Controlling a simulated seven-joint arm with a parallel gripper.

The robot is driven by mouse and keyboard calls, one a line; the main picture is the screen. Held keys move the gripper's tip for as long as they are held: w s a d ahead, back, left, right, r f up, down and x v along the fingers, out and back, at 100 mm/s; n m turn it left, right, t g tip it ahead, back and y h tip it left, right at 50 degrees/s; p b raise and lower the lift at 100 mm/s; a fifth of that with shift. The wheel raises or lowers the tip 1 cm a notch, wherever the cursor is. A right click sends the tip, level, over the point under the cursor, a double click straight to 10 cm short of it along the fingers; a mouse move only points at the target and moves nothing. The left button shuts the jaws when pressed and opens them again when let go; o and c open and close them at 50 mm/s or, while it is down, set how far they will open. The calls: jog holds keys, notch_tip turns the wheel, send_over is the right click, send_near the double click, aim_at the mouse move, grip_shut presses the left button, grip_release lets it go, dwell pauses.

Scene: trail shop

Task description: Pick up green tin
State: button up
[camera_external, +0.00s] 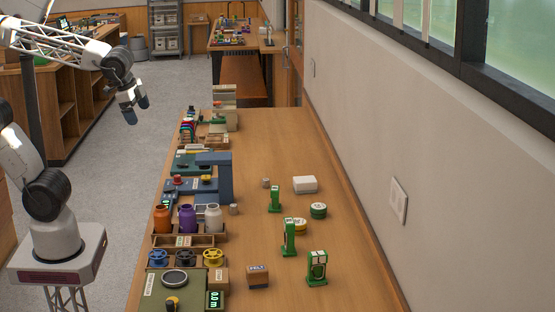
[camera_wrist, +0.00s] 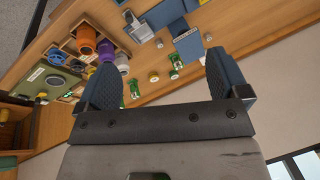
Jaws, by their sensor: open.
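A round green tin (camera_external: 318,210) with a pale lid lies flat on the wooden workbench (camera_external: 350,262), right of centre in the external view. My gripper (camera_external: 136,109) is open and empty. It hangs in the air left of the bench, above the floor and well away from the tins. In the wrist view both blue fingers (camera_wrist: 160,68) are spread wide. Small green items show between them, too small to tell the tin apart for certain.
Orange, purple and white jars (camera_external: 187,218) and a blue press-like stand (camera_external: 224,178) line the bench's left side. The wall (camera_external: 420,150) borders the right; bench wood beside it is clear.

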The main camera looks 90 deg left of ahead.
jog(key=w+r+m+t+y, duration=0.2)
jog(key=w+m, duration=0.4)
jog(key=w, duration=0.8)
jog(key=w+r+m+t+y, duration=0.1)
jog(key=w+m+t+y, duration=0.15)
jog(key=w+m, duration=0.75)
jog(key=w+d+f+m+t, duration=0.2)
jog(key=w+d+m, duration=0.2)
jog(key=w, duration=0.5)
jog(key=w+d+f+m+t+h, duration=0.1)
jog(key=w+d+m, duration=0.25)
jog(key=w, duration=0.65)
jog(key=w+d+f+m+t, duration=0.2)
jog(key=w+d+m, duration=0.25)
jog(key=w, duration=0.45)
send_near(319, 206)
jog(key=shift+x, duration=1.15)
jog(key=shift+r, duration=0.15)
jog(key=shift+x, duration=1.35)
